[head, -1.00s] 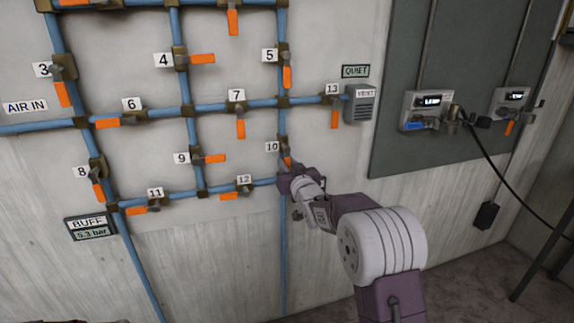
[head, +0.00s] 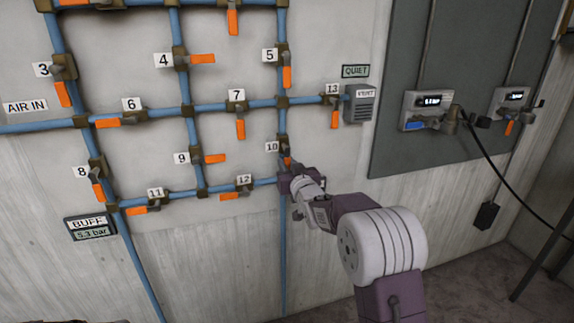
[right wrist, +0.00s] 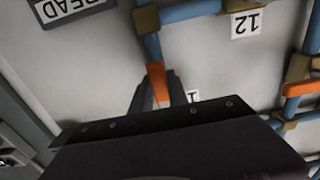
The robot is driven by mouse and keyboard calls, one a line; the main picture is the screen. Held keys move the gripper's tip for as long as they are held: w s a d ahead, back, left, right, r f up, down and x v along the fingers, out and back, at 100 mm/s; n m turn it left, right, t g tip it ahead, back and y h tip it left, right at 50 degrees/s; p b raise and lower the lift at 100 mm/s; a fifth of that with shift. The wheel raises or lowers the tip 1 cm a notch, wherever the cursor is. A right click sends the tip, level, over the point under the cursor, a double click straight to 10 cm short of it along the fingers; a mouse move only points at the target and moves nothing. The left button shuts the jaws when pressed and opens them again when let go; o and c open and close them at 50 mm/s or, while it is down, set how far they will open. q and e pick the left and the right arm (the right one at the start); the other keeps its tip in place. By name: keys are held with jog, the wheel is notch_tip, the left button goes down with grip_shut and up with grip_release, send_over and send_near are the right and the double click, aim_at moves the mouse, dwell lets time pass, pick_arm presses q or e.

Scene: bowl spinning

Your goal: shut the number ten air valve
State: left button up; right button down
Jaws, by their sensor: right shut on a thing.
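The number ten valve (head: 284,144) sits on the right-hand vertical blue pipe, beside its white 10 label (head: 272,147). Its orange handle (head: 288,161) points down along the pipe and is mostly hidden by my gripper in the head view. My right gripper (head: 288,168) comes from below right and is shut on this handle. In the right wrist view the orange handle (right wrist: 158,84) lies between the two dark fingers of the gripper (right wrist: 159,95). My left gripper is in neither view.
Valve 12 (head: 245,190) and its handle are close at left. Valve 7 (head: 237,107), valve 9 (head: 195,158) and valve 13 (head: 333,99) are around it. A grey panel (head: 430,50) with meters and a hanging cable stands at right. The wall below the pipes is clear.

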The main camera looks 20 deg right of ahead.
jog(key=d+r+n+b, duration=0.4)
jog(key=n+b, duration=0.1)
jog(key=n, duration=1.2)
jog(key=shift+d+r+n, duration=0.35)
jog(key=shift+d+n, duration=0.05)
jog(key=shift+r, duration=0.1)
dwell(0.5)
jog(key=c, duration=1.3)
grip_release()
